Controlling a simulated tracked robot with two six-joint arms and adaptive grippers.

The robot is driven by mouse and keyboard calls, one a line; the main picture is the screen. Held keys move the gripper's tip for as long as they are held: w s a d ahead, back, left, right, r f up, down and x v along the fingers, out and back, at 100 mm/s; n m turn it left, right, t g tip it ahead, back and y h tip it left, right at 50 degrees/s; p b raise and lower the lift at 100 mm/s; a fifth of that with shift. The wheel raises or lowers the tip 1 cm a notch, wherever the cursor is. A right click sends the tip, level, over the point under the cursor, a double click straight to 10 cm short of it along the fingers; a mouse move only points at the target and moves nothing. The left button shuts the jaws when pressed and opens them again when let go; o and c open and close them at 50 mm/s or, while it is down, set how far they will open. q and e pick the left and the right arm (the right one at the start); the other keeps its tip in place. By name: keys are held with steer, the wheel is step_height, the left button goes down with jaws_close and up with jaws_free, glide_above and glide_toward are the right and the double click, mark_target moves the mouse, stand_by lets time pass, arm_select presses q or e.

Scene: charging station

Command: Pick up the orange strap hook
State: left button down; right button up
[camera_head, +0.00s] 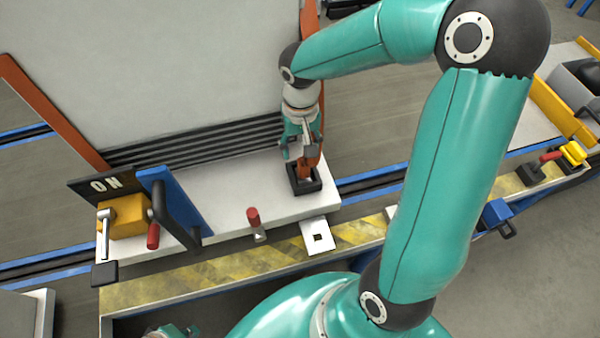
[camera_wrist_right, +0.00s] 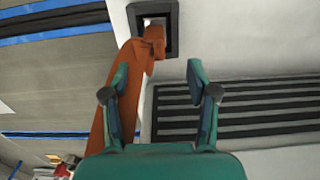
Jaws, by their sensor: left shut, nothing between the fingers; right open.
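The orange strap hook (camera_head: 309,168) stands in a black square socket (camera_head: 292,188) at the right end of the white platform (camera_head: 230,205). In the right wrist view the hook (camera_wrist_right: 153,38) reaches into the socket (camera_wrist_right: 172,46), and its orange strap runs down behind the left finger. My right gripper (camera_head: 303,150) is above the hook, pointing down at it. In the right wrist view its fingers (camera_wrist_right: 157,72) are apart, with the hook just beyond the tips and nothing gripped. My left gripper (camera_head: 172,331) is shut and empty at the bottom edge, mostly cut off.
A large grey panel (camera_head: 180,70) rises behind the platform. An ON sign (camera_head: 105,184), a yellow block (camera_head: 125,214) and a blue bracket (camera_head: 165,200) stand at the left. A red-handled lever (camera_head: 254,217) is at the front. My right arm hides much of the right side.

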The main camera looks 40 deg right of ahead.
mark_target(303, 160)
steer(key=f, duration=0.5)
steer(key=f+b, duration=0.1)
steer(key=f, duration=0.2)
steer(key=shift+s+d, duration=0.2)
steer(key=shift+d, duration=0.05)
steer(key=shift+c, duration=0.3)
jaws_close()
